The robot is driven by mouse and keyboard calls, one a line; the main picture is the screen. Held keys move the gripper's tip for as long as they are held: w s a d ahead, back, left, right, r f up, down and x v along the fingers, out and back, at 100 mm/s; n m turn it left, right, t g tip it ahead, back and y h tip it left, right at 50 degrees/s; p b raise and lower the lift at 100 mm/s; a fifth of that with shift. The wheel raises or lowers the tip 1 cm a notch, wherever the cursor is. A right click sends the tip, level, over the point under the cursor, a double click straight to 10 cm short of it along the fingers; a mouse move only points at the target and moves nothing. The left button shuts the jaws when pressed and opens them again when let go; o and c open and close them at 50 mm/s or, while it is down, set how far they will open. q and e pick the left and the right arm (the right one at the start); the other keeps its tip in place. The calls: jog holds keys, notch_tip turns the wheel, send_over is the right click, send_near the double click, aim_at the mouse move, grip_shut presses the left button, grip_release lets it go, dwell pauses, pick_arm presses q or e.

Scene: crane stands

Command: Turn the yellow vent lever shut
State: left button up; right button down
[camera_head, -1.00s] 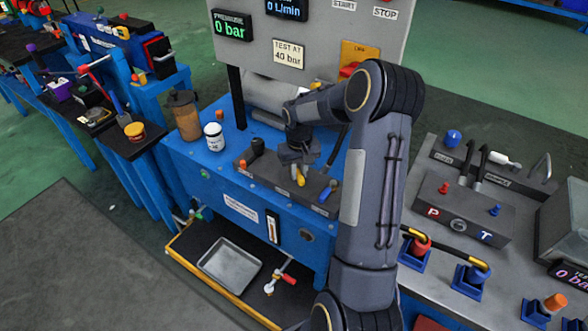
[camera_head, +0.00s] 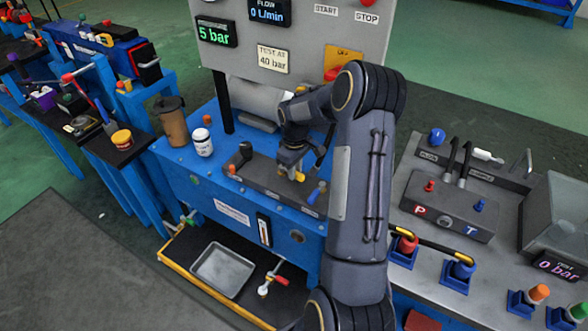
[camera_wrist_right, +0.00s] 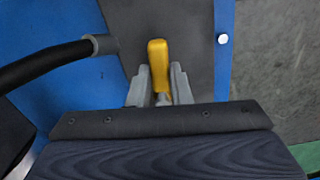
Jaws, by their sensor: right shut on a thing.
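The yellow vent lever (camera_head: 298,175) sits on the dark valve block (camera_head: 262,174) on top of the blue bench. In the right wrist view the yellow lever (camera_wrist_right: 158,62) stands between the two grey fingers. My right gripper (camera_head: 292,166) is shut on the lever; in the right wrist view its fingers (camera_wrist_right: 160,88) lie on both sides of the lever's lower part. The lever's base is hidden by the gripper. The pressure display (camera_head: 216,31) reads 5 bar. My left gripper is not in view.
A blue-handled lever (camera_head: 317,192) stands just right of the gripper, and a black knob (camera_head: 246,149) to its left. A white jar (camera_head: 202,142) and a brown container (camera_head: 172,121) stand on the bench's left. A dark hose (camera_wrist_right: 45,65) passes left of the fingers.

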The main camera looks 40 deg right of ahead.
dwell(0.3)
jog(key=c, duration=1.3)
grip_release()
jog(key=shift+r, duration=0.15)
notch_tip(320, 180, up, 8)
jog(key=shift+f, duration=0.2)
